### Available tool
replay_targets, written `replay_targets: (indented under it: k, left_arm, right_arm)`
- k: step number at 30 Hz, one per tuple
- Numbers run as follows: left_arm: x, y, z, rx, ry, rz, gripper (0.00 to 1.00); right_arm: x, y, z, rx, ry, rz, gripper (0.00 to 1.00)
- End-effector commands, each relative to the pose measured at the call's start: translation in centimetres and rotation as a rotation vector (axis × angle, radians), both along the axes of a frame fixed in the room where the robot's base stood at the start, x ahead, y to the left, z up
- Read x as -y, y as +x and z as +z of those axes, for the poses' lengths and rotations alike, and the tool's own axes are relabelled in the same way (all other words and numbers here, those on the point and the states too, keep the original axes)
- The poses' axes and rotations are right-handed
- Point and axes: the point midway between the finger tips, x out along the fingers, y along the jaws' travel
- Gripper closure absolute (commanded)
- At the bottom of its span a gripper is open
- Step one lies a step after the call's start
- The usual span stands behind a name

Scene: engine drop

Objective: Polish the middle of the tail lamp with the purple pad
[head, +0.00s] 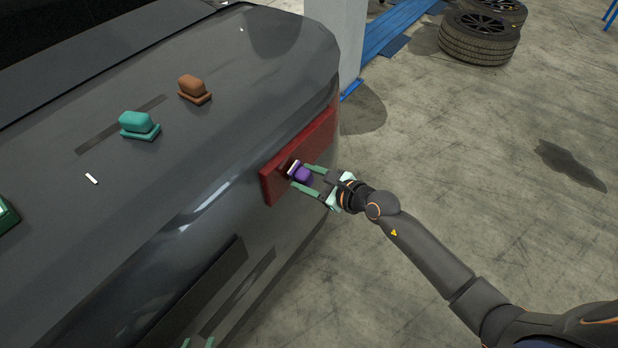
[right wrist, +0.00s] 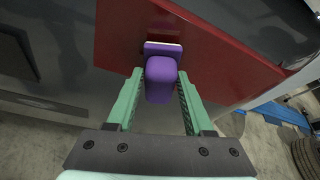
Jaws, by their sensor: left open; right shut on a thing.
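The red tail lamp (head: 315,137) is set in the rear corner of the dark car; its red face (right wrist: 224,62) fills the upper part of the right wrist view. My right gripper (head: 312,178) is shut on the purple pad (head: 301,174), with a finger on each side of its handle. In the right wrist view the pad (right wrist: 161,80) has its pale-edged face toward the lamp, against or very close to it; I cannot tell whether they touch. My left gripper (head: 198,343) is open, with only its fingertips showing at the bottom edge.
A teal pad (head: 139,124) and an orange-brown pad (head: 193,88) rest on the dark car surface (head: 240,80), with a small white strip (head: 92,179) nearby. Tyres (head: 480,38) and a blue lift (head: 395,28) stand behind. The floor at right is mostly clear.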

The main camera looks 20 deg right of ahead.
Motion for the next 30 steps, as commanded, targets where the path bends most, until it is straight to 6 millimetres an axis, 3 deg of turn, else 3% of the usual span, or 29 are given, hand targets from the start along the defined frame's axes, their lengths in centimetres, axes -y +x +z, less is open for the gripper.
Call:
replay_targets:
  k: [15, 30]
  left_arm:
    - [0.0, 0.0, -0.1, 0.0, 0.0, 0.0, 0.5]
    - [0.0, 0.0, -2.3, 0.0, 0.0, 0.0, 0.5]
  right_arm:
    - [-0.5, 0.8, 0.0, 0.001, 0.0, 0.001, 0.93]
    - [2.3, 2.7, 0.0, 0.002, -0.001, 0.0, 0.93]
